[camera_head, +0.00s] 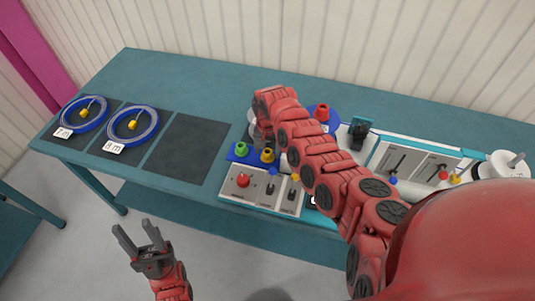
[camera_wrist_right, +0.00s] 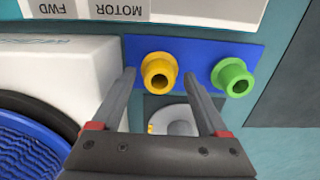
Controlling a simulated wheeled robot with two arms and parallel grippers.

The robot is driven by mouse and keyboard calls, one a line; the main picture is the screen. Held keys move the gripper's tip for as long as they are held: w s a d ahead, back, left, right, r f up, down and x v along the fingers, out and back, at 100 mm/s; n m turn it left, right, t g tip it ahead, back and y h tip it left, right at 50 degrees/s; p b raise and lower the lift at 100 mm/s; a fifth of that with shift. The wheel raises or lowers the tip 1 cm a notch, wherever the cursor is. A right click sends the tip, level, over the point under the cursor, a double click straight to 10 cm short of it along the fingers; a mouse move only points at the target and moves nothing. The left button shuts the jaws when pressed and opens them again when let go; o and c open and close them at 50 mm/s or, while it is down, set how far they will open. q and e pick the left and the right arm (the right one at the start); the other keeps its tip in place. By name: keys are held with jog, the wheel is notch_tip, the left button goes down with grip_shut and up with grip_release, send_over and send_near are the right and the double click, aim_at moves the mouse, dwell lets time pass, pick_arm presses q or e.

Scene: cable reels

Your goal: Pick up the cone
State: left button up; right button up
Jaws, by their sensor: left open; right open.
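A yellow cone (camera_wrist_right: 159,72) and a green cone (camera_wrist_right: 232,77) sit side by side on a blue plate (camera_wrist_right: 192,54). In the head view, the green cone (camera_head: 241,149) is left of the yellow cone (camera_head: 267,155). A red cone (camera_head: 321,113) stands behind my right arm. My right gripper (camera_wrist_right: 161,78) is open, with its fingertips on either side of the yellow cone in the wrist view; contact cannot be told. My arm mostly hides this gripper in the head view. My left gripper (camera_head: 134,229) is open and empty, in front of the table.
A control panel (camera_head: 262,189) with a red button lies in front of the blue plate. Two blue cable coils (camera_head: 82,115) (camera_head: 131,127) lie on dark mats at left, beside an empty mat (camera_head: 188,150). A blue reel and white housing (camera_wrist_right: 60,75) stand close to my right gripper.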

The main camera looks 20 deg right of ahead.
jog(key=shift+f, duration=0.55)
jog(key=shift+c, duration=0.2)
jog(key=c, duration=1.1)
jog(key=shift+r, duration=0.1)
jog(key=shift+w+r, duration=0.1)
jog(key=shift+r, duration=0.7)
notch_tip(320, 180, up, 8)
jog(key=b, duration=0.3)
jog(key=shift+r, duration=0.15)
